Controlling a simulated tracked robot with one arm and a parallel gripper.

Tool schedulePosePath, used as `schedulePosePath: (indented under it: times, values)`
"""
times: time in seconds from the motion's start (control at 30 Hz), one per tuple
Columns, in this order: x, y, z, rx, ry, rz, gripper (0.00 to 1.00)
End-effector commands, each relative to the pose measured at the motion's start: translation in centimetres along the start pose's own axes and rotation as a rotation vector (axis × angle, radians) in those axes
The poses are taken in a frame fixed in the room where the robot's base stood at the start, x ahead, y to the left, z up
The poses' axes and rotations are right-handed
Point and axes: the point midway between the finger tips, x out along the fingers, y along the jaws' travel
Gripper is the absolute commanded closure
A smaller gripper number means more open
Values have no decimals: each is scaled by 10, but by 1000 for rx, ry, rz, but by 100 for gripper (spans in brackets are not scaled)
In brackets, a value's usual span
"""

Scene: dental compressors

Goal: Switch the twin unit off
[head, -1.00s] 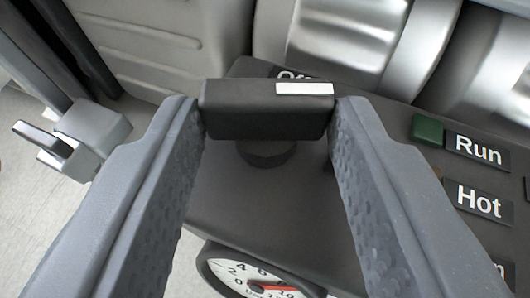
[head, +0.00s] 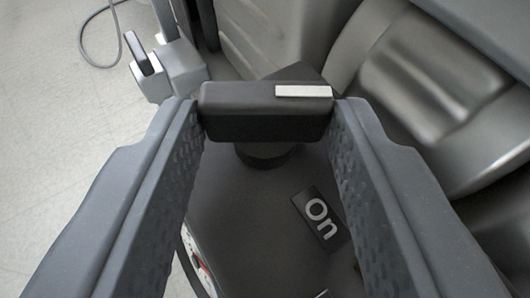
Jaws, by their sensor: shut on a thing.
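My gripper (head: 266,118) is shut on the black bar-shaped switch knob (head: 238,112), with one finger pressed against each end of the bar. The knob has a white pointer stripe near its right end, beside the right finger. Its round base shows below the bar on the dark panel (head: 245,215). The "On" label (head: 320,217) lies on the panel below and right of the knob, away from the white stripe. No "Off" label shows; the panel past the right fingertip is hidden.
A dial gauge (head: 197,270) shows partly at the lower left behind the left finger. Silver ribbed cylinders (head: 420,85) stand at the right. A grey bracket with a lever (head: 165,68) juts out at the upper left, over pale floor with a cable.

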Motion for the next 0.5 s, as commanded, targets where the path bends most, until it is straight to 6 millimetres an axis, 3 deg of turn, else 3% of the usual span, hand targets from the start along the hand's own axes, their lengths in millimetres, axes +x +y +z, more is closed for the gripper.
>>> schedulePosePath:
  times: [0.5]
  values:
    - [1,4,-4,-20,10,-46,85]
